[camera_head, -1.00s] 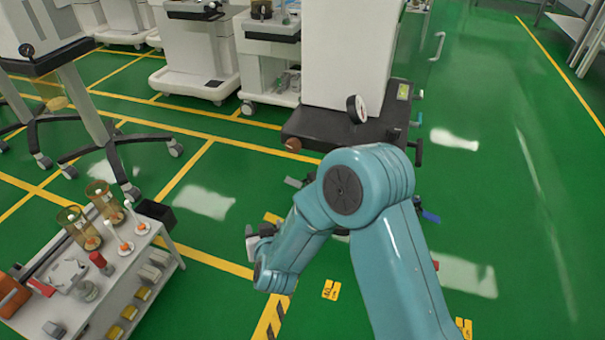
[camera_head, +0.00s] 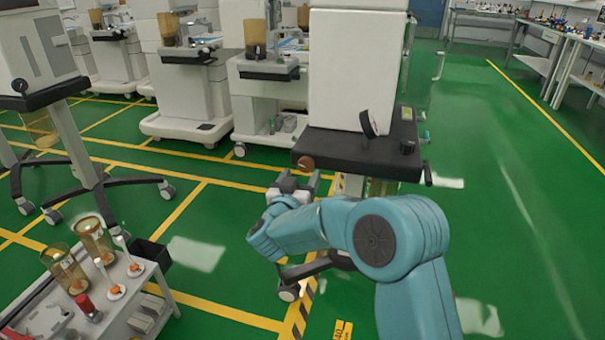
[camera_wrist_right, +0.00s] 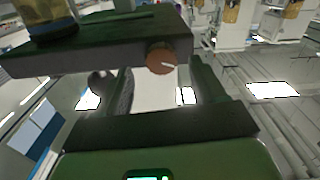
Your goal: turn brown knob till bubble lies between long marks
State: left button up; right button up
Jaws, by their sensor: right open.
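The brown knob (camera_head: 306,163) sits on the front left corner of a dark shelf (camera_head: 352,152) on a white cart. It also shows as a round brown disc with a pale line in the right wrist view (camera_wrist_right: 161,58). My right gripper (camera_head: 296,178) is open and empty, just below and in front of the knob. In the right wrist view its two fingers (camera_wrist_right: 164,82) point at the knob, with one on each side and a gap between. I cannot make out the bubble or the long marks. My left gripper is not in view.
A low white trolley (camera_head: 130,300) with amber cups stands at the lower left. Other carts line the back. The green floor (camera_head: 500,220) at the right is clear.

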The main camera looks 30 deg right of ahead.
aim_at(305, 169)
jog(key=shift+x, duration=1.9)
jog(key=c, duration=1.1)
jog(key=shift+o, duration=0.2)
jog(key=shift+a, duration=0.1)
jog(key=shift+f, duration=0.15)
